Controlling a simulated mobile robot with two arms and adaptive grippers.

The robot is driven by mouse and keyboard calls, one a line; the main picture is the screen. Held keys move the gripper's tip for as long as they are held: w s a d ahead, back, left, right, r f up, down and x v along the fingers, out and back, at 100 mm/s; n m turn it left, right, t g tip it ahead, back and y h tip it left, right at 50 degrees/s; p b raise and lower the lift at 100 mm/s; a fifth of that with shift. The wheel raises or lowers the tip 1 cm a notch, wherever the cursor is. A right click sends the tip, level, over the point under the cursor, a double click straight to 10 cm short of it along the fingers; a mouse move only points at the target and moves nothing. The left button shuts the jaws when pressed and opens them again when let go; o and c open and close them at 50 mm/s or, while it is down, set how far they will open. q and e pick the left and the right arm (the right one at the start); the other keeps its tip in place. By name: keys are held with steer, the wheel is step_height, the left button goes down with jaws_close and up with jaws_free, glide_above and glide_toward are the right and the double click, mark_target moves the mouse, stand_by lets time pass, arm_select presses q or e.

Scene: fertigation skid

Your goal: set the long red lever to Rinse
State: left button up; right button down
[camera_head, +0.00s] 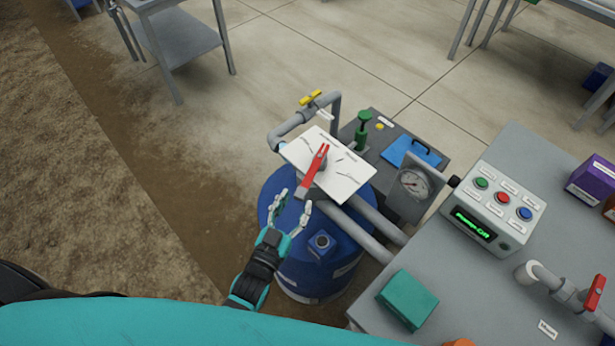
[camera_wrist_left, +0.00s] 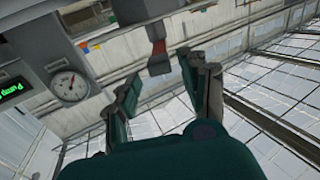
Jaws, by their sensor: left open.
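The long red lever (camera_head: 312,175) sits on a white label plate (camera_head: 345,178) above a blue drum (camera_head: 280,190). Its long arm points toward the lower left of the head view and reaches past the plate's near edge. The plate's lettering is too small to read. My left gripper (camera_head: 294,204) is open and empty at the lever's near end, with its fingers spread. In the left wrist view the lever's red end (camera_wrist_left: 157,45) shows just beyond the open fingers (camera_wrist_left: 160,76); I cannot tell whether they touch it. My right gripper is not in view.
Grey pipes with a yellow-handled valve (camera_head: 311,98) run behind the plate. A gauge (camera_head: 414,184) and a green-handled part (camera_head: 363,128) stand nearby. The grey bench (camera_head: 455,290) at right holds a button box (camera_head: 494,206), a teal box (camera_head: 407,298) and a red-handled valve (camera_head: 594,291).

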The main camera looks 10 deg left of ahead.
mark_target(307, 180)
arm_select(q)
steer(key=w, duration=0.2)
steer(key=w+d, duration=0.1)
steer(key=w, duration=0.4)
steer(key=shift+w+d+p, duration=0.25)
steer(key=shift+w+p, duration=0.15)
steer(key=shift+c, duration=0.2)
jaws_close()
